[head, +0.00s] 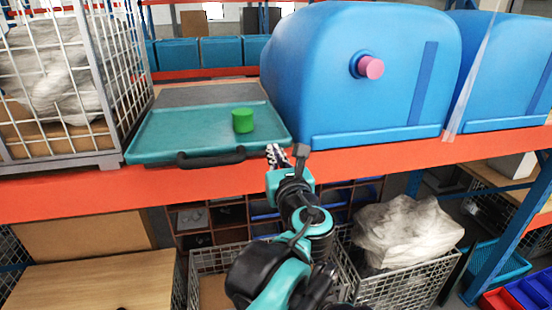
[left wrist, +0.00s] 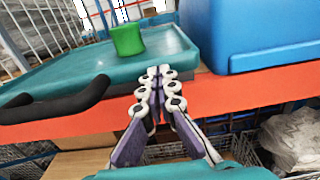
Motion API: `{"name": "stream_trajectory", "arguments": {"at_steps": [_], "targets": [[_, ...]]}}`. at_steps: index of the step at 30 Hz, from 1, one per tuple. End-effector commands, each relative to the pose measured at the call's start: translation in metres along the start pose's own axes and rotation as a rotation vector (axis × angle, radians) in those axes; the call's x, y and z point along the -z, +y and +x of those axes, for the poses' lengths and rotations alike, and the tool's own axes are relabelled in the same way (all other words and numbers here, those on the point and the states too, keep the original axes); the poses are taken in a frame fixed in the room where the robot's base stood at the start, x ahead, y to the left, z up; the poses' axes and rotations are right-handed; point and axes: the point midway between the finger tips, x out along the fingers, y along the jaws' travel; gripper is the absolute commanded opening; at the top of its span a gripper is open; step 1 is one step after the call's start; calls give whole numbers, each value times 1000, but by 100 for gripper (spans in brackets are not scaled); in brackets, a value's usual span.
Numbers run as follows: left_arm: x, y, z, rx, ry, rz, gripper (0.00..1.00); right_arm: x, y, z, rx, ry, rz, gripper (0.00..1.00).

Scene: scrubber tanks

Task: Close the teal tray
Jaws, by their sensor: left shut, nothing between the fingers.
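The teal tray (head: 185,137) is pulled out over the orange shelf edge in the head view, with a dark handle (head: 210,158) along its front. A green cylinder (head: 243,120) stands on its right part. The tray (left wrist: 150,62), its handle (left wrist: 55,103) and the green cylinder (left wrist: 127,39) also show in the left wrist view. My left gripper (head: 287,152) is at the tray's front right corner, right of the handle. Its fingers (left wrist: 160,75) are shut and empty; I cannot tell whether they touch the tray. My right gripper is not in view.
A blue tank (head: 350,90) with a pink-tipped knob (head: 370,67) stands right of the tray. A wire cage (head: 75,80) stands close on its left. The orange beam (head: 400,155) runs below. Wire baskets (head: 385,280) sit underneath.

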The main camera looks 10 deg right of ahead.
Motion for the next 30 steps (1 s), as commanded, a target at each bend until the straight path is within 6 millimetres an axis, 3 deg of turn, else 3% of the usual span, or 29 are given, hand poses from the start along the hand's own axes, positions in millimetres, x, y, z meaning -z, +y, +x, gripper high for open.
{"name": "stream_trajectory", "arguments": {"at_steps": [9, 13, 18, 30], "targets": [[0, 2, 94, -4, -1, 1, 0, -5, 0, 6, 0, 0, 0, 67], [0, 1, 119, -3, -1, 1, 0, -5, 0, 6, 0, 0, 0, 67], [0, 1, 131, -1, -1, 1, 0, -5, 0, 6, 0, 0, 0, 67], [0, 1, 130, -1, -1, 1, 0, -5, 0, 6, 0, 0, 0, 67]]}}
